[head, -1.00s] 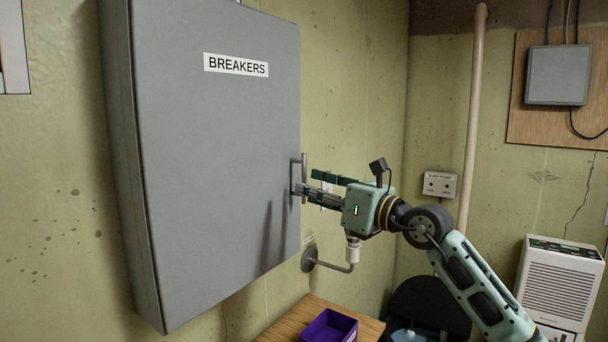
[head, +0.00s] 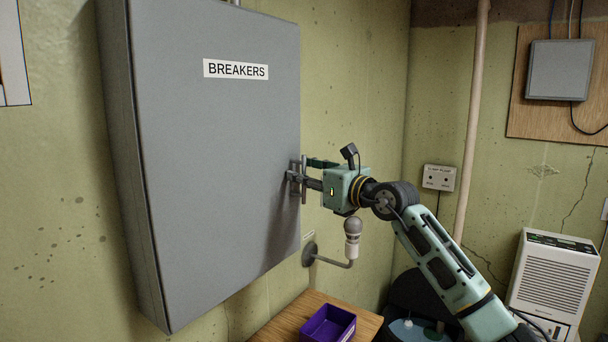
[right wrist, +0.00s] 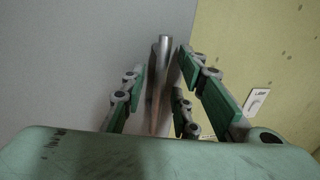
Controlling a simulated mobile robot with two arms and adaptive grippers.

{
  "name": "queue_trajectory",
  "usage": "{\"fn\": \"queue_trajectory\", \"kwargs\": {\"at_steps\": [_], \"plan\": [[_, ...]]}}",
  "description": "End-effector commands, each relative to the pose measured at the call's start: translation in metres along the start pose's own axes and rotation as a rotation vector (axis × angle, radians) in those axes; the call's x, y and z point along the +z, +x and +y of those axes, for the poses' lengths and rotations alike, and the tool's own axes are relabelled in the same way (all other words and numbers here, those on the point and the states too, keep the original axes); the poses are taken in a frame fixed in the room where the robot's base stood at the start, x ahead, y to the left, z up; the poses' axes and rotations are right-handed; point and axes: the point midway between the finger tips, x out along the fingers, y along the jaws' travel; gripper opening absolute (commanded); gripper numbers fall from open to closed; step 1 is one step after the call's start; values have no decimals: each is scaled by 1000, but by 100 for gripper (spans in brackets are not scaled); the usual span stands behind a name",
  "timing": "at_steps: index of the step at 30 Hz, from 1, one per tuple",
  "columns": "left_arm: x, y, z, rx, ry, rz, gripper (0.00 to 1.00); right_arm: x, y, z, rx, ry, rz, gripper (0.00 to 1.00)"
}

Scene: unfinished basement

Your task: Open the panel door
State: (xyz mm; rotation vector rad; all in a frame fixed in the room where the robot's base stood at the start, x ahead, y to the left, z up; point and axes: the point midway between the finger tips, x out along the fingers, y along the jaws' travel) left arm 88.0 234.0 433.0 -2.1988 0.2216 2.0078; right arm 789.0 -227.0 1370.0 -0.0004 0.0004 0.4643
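The grey panel door (head: 215,130), labelled BREAKERS, is closed on the wall at left in the head view. Its upright bar handle (head: 304,180) is near its right edge and also shows in the right wrist view (right wrist: 159,85). My right gripper (head: 299,178) is at the handle, with its fingers on either side of the bar. In the right wrist view the fingers (right wrist: 163,85) stand apart, with gaps seeming to show beside the bar. The gripper's far fingertips are partly hidden by the handle in the head view. My left gripper is not in view.
A bulb on a bent wall fitting (head: 352,240) is just below my right gripper. A wooden table (head: 285,322) with a purple bin (head: 328,325) is lower down. A white dehumidifier (head: 548,285) stands at right, and a pipe (head: 472,120) runs up the wall.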

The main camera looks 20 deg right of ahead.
Motion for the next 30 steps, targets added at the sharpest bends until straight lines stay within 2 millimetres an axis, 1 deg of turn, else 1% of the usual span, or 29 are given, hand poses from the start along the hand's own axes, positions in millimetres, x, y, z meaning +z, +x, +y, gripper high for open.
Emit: {"fn": "queue_trajectory", "kwargs": {"at_steps": [2, 11, 30], "plan": [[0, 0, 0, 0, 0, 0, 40, 0, 0, 0, 0, 0, 0, 27], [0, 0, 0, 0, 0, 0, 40, 0, 0, 0, 1, 0, 0, 1], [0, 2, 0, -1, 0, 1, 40, 0, -2, 1, -4, 0, -1, 0]]}}
